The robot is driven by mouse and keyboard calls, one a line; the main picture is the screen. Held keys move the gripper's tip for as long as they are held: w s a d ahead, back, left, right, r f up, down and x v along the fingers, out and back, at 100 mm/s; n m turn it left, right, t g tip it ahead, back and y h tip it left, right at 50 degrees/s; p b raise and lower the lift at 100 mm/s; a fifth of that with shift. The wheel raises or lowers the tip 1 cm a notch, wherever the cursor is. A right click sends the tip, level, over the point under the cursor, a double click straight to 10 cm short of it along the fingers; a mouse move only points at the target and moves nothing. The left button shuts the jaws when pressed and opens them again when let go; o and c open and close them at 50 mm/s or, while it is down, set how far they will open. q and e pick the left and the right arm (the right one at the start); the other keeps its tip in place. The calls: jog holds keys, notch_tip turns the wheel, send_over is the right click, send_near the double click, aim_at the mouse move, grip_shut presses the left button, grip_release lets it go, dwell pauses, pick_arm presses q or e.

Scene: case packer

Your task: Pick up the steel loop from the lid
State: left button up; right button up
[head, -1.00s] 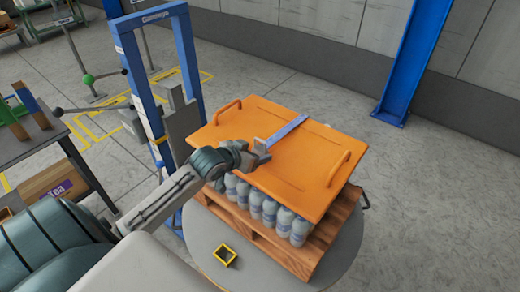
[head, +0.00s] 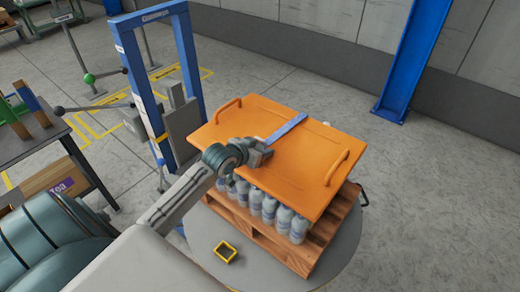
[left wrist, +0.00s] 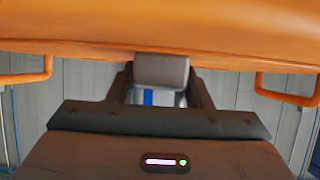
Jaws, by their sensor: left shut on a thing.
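The orange lid (head: 310,165) lies tilted over bottles in the head view. My left gripper (head: 262,152) is low over its near left part, at the near end of a blue strap (head: 287,128). In the left wrist view, a grey piece, the steel loop (left wrist: 161,70), sits between the two dark fingers of my left gripper (left wrist: 161,88). The gripper is shut on it. The loop is mostly hidden by the gripper in the head view. The lid's orange underside or edge fills the top of the wrist view. My right gripper is not in view.
The lid has an orange handle at its left (head: 227,108) and right (head: 338,167). Bottles (head: 270,210) stand on a wooden pallet (head: 270,235) on a round grey table (head: 205,240). A small yellow frame (head: 225,251) lies there. A blue post frame (head: 190,60) stands close behind.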

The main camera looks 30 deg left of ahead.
pick_arm(q)
jog(key=shift+r, duration=0.15)
jog(key=shift+r, duration=0.25)
jog(key=shift+s+a+r+b, duration=0.1)
jog(key=shift+s+r+b, duration=0.1)
jog(key=shift+r+b, duration=0.4)
jog(key=shift+s+r+b, duration=0.2)
jog(key=shift+r+b, duration=0.15)
jog(key=shift+r, duration=0.3)
jog(key=s, duration=0.2)
jog(key=s+b, duration=0.1)
jog(key=s, duration=0.2)
jog(key=s+a, duration=0.1)
jog(key=s, duration=0.1)
jog(key=shift+s+r, duration=0.2)
jog(key=shift+r, duration=0.15)
jog(key=s+r+p, duration=0.1)
jog(key=s+p, duration=0.2)
jog(key=s, duration=0.4)
jog(key=shift+s+a, duration=0.35)
